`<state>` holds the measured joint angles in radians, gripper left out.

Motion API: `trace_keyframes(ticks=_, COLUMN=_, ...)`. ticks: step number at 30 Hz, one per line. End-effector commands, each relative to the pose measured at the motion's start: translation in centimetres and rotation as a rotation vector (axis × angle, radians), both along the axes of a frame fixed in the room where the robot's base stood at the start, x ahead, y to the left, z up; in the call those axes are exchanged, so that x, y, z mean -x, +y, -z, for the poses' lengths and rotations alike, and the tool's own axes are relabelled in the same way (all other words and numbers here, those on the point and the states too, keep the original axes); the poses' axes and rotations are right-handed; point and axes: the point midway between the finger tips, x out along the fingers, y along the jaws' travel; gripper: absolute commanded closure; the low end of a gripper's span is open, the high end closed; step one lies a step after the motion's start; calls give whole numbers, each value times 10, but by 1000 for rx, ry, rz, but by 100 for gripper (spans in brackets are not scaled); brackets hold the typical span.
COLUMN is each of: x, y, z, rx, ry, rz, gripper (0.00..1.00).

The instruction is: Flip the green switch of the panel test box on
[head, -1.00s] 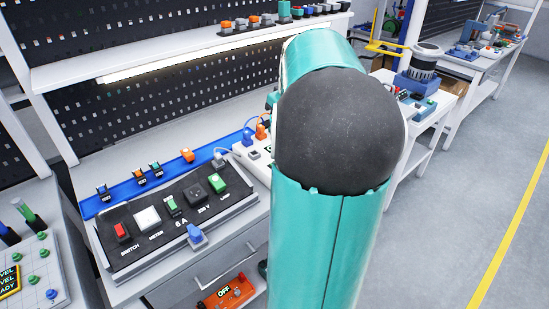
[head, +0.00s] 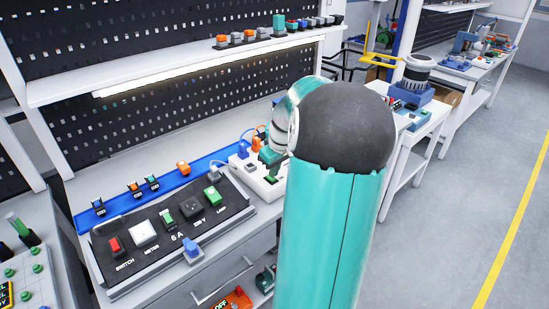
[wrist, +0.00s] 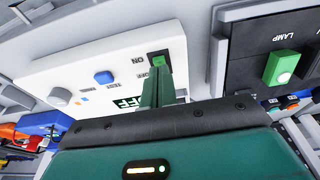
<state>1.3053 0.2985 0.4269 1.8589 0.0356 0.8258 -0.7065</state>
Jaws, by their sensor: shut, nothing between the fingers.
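The white panel test box (wrist: 100,65) fills the upper left of the wrist view. Its green switch (wrist: 160,61) sits in a dark slot near the right end, beside the printed word ON. A green OFF marking is partly hidden behind my fingers. My gripper (wrist: 158,72) is shut and empty, its fingertips right at the green switch; I cannot tell whether they touch it. In the head view the white box (head: 240,164) stands on the bench, partly hidden by my arm, with my gripper over its right part.
A black sloped panel (head: 128,232) with a red switch and a green lamp block (head: 215,197) lies left of the box. Behind it runs a blue rail (head: 120,205) with small blocks. A blue knob and grey knob sit on the box. An orange OFF unit (head: 232,300) is below.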

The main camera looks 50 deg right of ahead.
Motion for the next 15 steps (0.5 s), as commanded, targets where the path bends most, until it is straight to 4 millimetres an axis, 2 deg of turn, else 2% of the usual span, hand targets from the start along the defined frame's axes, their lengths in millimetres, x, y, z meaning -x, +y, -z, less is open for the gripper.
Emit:
trace_keyframes(ticks=4, x=1, y=1, z=8, rx=-1, ry=0, rz=-1, gripper=100)
trace_keyframes(ticks=15, x=1, y=1, z=10, rx=-1, ry=0, rz=0, gripper=100)
